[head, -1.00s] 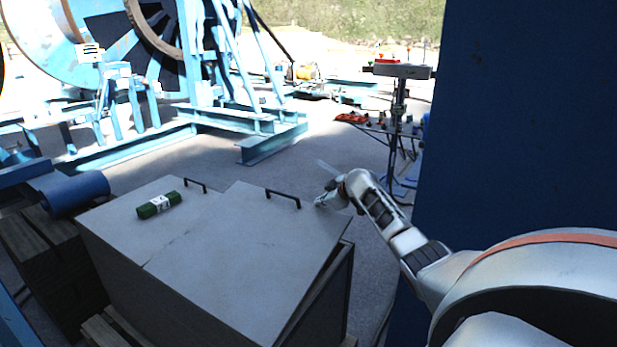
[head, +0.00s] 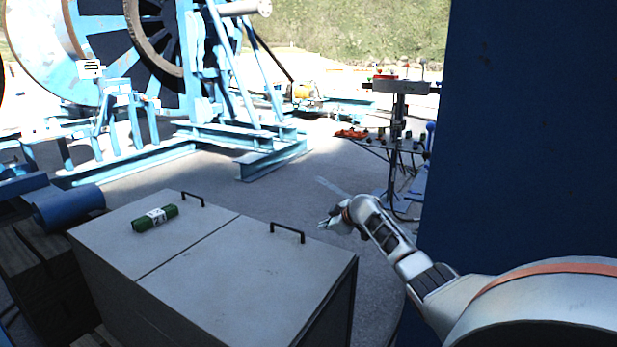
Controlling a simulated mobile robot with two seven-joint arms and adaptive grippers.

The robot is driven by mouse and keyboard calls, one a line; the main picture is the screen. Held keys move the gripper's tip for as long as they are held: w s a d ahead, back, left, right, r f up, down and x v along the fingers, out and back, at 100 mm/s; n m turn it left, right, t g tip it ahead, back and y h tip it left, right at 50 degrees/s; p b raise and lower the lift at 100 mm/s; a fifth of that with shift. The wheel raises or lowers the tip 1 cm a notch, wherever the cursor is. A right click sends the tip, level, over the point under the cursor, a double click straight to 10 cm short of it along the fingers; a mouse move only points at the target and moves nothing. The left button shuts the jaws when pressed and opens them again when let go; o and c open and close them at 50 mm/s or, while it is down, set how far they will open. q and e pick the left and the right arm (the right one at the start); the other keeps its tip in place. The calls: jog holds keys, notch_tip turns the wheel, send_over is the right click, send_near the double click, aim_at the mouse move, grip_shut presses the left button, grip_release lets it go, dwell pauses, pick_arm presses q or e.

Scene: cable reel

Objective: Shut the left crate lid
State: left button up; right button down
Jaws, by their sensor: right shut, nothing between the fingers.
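A grey crate (head: 311,332) stands at the lower left with two flat grey lids side by side. The left lid (head: 125,252) lies flat with a black handle at its far edge. A green roll with a white label (head: 155,218) lies on it. The right lid (head: 250,285) also lies flat, level with the left one, with a black handle (head: 287,231) at its far edge. My right gripper (head: 325,224) is shut and empty, just right of that handle and apart from it. My left gripper is out of view.
A dark blue wall or panel (head: 530,130) stands close on the right. A stand with a control box (head: 400,87) is beyond my right arm. A large blue cable reel frame (head: 200,100) is at the back left. Open paved floor lies behind the crate.

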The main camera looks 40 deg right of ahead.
jog(key=shift+s, duration=0.1)
jog(key=shift+s+r, duration=0.4)
jog(key=shift+s, duration=0.05)
jog(key=v, duration=1)
jog(key=shift+s+r, duration=0.2)
jog(key=shift+s, duration=0.1)
jog(key=shift+a+f, duration=0.1)
jog(key=shift+a, duration=0.1)
